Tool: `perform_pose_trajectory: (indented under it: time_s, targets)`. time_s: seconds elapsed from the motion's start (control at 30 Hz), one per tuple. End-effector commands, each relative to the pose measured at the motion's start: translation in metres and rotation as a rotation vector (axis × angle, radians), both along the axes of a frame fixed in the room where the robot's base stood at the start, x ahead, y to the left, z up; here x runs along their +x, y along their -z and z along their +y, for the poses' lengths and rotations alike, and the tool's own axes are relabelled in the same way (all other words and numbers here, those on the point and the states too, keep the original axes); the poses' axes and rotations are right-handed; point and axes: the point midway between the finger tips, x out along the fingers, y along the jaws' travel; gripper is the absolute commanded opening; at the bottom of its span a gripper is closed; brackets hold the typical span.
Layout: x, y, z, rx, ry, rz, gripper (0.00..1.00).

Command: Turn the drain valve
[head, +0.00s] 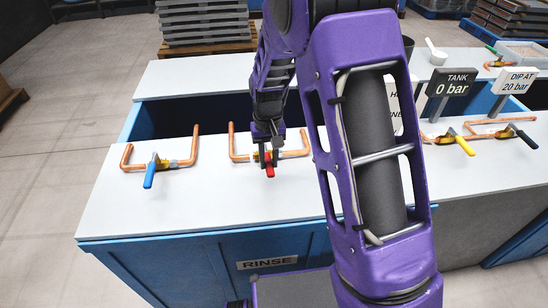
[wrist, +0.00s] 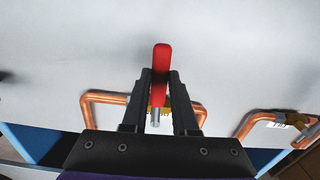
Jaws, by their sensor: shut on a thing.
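A valve with a red lever handle (head: 270,171) sits on a bent copper pipe (head: 236,156) on the white counter. Its handle points toward the counter's front edge. My gripper (head: 267,158) is shut on the red handle, from above. In the wrist view the handle (wrist: 162,58) stands between the two dark fingers and sticks out past their tips. The valve body is mostly hidden by my gripper, and its tag is not readable. To the left, a blue-handled valve (head: 150,172) sits on another copper pipe, its handle also toward the front.
The counter front carries a RINSE sign (head: 267,262). On the right are yellow-handled (head: 464,145) and black-handled (head: 526,139) valves, a TANK 0 bar sign (head: 455,83) and a DIP AT 20 bar sign (head: 515,80). The counter's left front is clear. My arm hides its middle.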

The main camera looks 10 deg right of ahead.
Motion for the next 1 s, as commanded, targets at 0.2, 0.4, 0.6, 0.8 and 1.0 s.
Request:
perform_pose_trajectory:
  time_s: [0.2,0.4,0.6,0.8,1.0]
  targets:
    - [0.0008,-0.001,0.0054,0.0,0.055,-0.003,0.0]
    - [0.001,-0.0009,0.0065,0.001,0.071,-0.003,0.0]
    - [0.001,-0.0009,0.0068,0.001,0.071,-0.003,0.0]
    - [0.001,-0.001,0.0069,0.001,0.07,-0.003,0.45]
    - [0.0006,-0.0004,0.0063,0.0,0.07,-0.002,0.57]
